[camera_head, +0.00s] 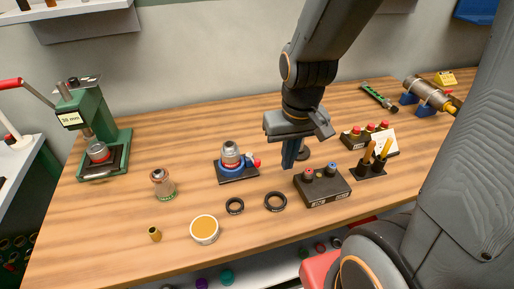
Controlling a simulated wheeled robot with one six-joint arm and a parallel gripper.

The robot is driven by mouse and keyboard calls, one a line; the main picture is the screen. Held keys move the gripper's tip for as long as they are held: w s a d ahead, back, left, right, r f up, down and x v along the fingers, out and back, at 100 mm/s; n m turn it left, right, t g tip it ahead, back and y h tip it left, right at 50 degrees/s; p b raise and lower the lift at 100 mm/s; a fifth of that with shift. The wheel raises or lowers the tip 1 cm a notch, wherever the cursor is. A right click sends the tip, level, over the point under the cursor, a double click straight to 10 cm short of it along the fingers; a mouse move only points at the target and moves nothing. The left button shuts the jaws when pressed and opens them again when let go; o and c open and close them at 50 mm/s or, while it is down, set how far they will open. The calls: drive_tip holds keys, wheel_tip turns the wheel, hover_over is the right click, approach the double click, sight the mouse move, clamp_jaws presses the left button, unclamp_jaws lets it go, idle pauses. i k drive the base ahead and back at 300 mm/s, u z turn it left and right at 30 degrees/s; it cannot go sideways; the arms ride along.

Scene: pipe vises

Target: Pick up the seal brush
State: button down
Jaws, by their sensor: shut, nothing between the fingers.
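Two slim yellow-orange handles (375,150) stand upright in a small black holder (370,171) on the right half of the bench. They look like brush handles, but I cannot tell which one is the seal brush. My gripper (289,166) points down over the middle of the bench, left of the holder and clearly apart from it. Its fingers are together with nothing in them. The lower ends of the handled tools are hidden in the holder.
A blue vise-like fixture (238,171) is to the left. Two black rings (275,201) and a round tin (204,230) lie in front. A green press (105,150) stands far left.

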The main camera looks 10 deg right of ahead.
sight(371, 148)
drive_tip(key=z, duration=2.6)
drive_tip(key=k, duration=1.05)
drive_tip(key=u, duration=0.85)
